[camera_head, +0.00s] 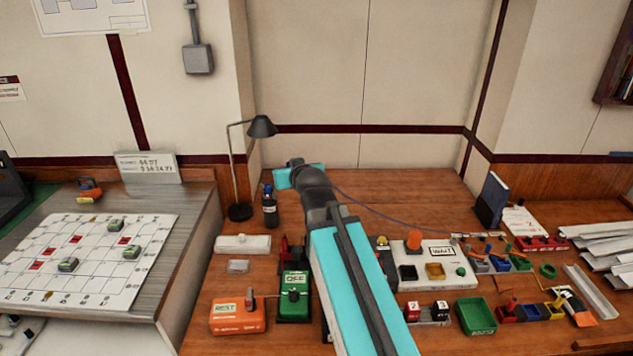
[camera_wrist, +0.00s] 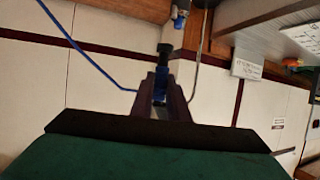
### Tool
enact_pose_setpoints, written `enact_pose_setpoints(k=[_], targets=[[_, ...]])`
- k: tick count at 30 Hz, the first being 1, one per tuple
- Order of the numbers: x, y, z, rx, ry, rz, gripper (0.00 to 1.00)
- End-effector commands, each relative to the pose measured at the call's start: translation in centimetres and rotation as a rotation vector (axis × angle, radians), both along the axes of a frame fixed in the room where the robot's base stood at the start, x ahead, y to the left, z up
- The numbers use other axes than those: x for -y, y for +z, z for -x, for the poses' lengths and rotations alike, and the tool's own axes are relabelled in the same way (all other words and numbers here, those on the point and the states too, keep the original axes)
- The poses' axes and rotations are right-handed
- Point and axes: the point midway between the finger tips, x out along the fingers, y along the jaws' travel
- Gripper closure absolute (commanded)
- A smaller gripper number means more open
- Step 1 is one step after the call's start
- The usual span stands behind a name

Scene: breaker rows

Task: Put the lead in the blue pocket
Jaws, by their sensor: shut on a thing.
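The lead is a blue cable (camera_wrist: 82,52) with a blue plug (camera_wrist: 159,96) and a dark tip. My gripper (camera_wrist: 161,88) is shut on the plug in the wrist view. In the head view the cable (camera_head: 385,209) runs from my wrist down to the right side of the bench; my fingertips are not clear there, and the arm is raised over the back of the bench. A small blue pocket (camera_head: 531,312) sits in a low row between red and yellow ones at the right. Bluish pockets (camera_head: 499,264) also stand in the row behind. My gripper is well left of both.
A white panel (camera_head: 430,252) with an orange knob stands right of my arm. A green tray (camera_head: 476,316), orange box (camera_head: 237,315) and green box (camera_head: 294,296) stand in front. A lamp (camera_head: 262,127) and bottle (camera_head: 269,206) are close left of my wrist. Metal channels (camera_head: 603,240) lie far right.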

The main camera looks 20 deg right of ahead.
Motion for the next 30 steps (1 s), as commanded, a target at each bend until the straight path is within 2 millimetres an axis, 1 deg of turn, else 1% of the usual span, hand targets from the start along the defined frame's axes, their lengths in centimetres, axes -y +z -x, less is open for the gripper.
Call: enact_pose_setpoints(k=[1,3,6,9,22,30], targets=[[-1.3,0.7,-0.2,0.003,0.008,0.0,1.0],[-2.5,1.3,-0.2,0.001,0.011,0.0,1.0],[-3.6,2.0,-0.2,0.002,0.014,0.0,1.0],[-4.1,2.3,-0.2,0.0,0.015,-0.001,1.0],[-4.2,2.3,-0.2,0.0,0.015,-0.001,1.0],[-3.6,2.3,-0.2,0.0,0.006,0.0,1.0]])
